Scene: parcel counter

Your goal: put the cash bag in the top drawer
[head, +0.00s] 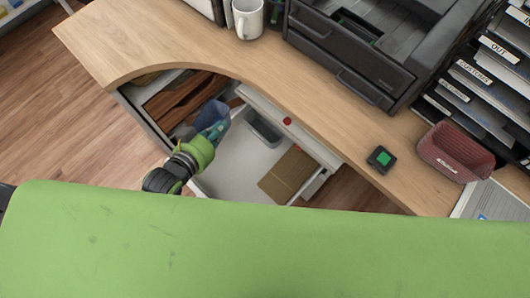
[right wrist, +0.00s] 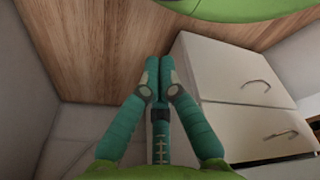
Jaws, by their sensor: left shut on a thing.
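The cash bag (head: 213,116), a small blue pouch-like thing, is in the head view at the left part of the open drawer. My left gripper (head: 205,136) is shut on it and reaches over the drawer's left side; its fingers are partly hidden. The open top drawer (head: 234,165) shows a pale, mostly bare floor below the desk edge. Its near edge is hidden behind my green body. My right gripper (right wrist: 157,72) is shut and empty in the right wrist view, with its fingertips together, apart from the white drawer cabinet (right wrist: 225,75).
A maroon container (head: 455,152), a small device (head: 381,159), a printer (head: 355,55) and a mug (head: 247,18) stand on the desk.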

